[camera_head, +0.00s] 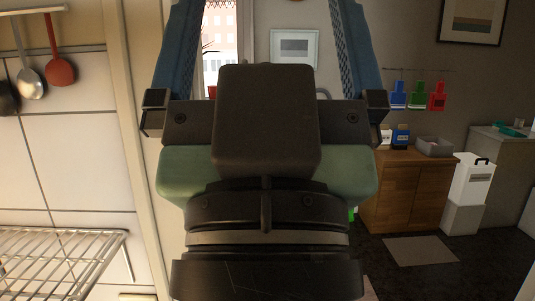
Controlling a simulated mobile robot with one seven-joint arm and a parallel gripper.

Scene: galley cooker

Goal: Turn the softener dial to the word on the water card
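My gripper (268,20) fills the middle of the view, seen from behind. Its two blue fingers stand wide apart and run up to the top edge, where their tips seem cut off. I see nothing between them except the background; the dark gripper body hides the lower middle. I cannot make out a softener dial or a water card. A white box with a black handle (472,180) stands at the right on a pale block; I cannot tell what it is.
A wire rack (60,262) and hanging utensils (60,68) are at left. A wooden cabinet (405,195) at right bears small boxes and a grey tray (433,147). Blue, green and red items (418,95) hang above. A mat (418,250) lies on the dark floor.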

